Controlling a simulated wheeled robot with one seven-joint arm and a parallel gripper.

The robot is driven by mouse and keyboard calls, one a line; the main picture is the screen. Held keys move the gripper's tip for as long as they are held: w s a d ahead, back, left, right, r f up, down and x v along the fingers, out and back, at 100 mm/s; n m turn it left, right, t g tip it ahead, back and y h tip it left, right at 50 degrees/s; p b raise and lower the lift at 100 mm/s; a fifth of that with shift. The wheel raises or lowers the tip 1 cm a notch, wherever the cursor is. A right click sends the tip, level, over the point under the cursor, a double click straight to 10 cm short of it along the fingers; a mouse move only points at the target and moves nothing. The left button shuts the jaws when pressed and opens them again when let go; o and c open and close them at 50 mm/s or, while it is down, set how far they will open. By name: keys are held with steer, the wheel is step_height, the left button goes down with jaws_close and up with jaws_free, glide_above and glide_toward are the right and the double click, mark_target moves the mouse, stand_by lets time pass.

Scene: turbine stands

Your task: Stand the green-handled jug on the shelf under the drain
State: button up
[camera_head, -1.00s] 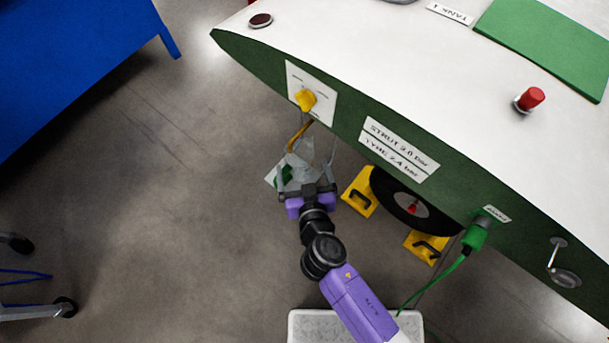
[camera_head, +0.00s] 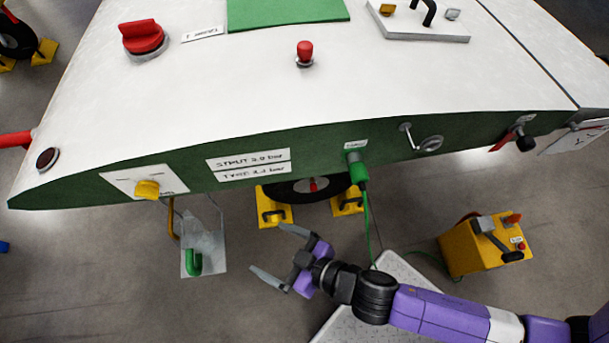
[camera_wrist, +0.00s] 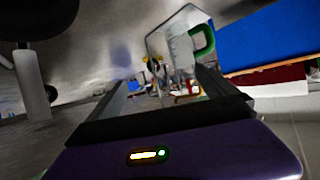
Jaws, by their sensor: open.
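The clear jug with a green handle (camera_head: 194,262) is on a pale hanging shelf (camera_head: 218,258) below the front edge of the wing. It looks upright, though its clear body is hard to make out. The orange drain pipe (camera_head: 172,222) comes down beside the shelf, under a yellow valve handle (camera_head: 147,189). In the wrist view, the jug (camera_wrist: 180,52) and its green handle show beyond my fingers, against the shelf (camera_wrist: 157,42). My gripper (camera_head: 272,252) is open and empty, to the right of the jug and apart from it.
The wing's green edge (camera_head: 90,182) runs above my gripper. A wheel (camera_head: 310,190) with yellow chocks (camera_head: 273,207) stands behind it. A green cable (camera_head: 367,220) hangs near my arm. A yellow cart (camera_head: 485,247) stands to the right. The floor at lower left is clear.

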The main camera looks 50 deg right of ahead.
steer(key=s+d+r+m+t+h, duration=0.1)
steer(key=s+d+r, duration=0.4)
steer(key=r, duration=0.5)
steer(key=s+d+r+m+t+h, duration=0.1)
steer(key=s+d+r+h, duration=0.1)
steer(key=s+d+r, duration=0.3)
steer(key=s+r, duration=0.3)
steer(key=r, duration=0.1)
steer(key=shift+s+d+r, duration=0.25)
steer(key=shift+d+r, duration=0.05)
steer(key=shift+r, duration=0.05)
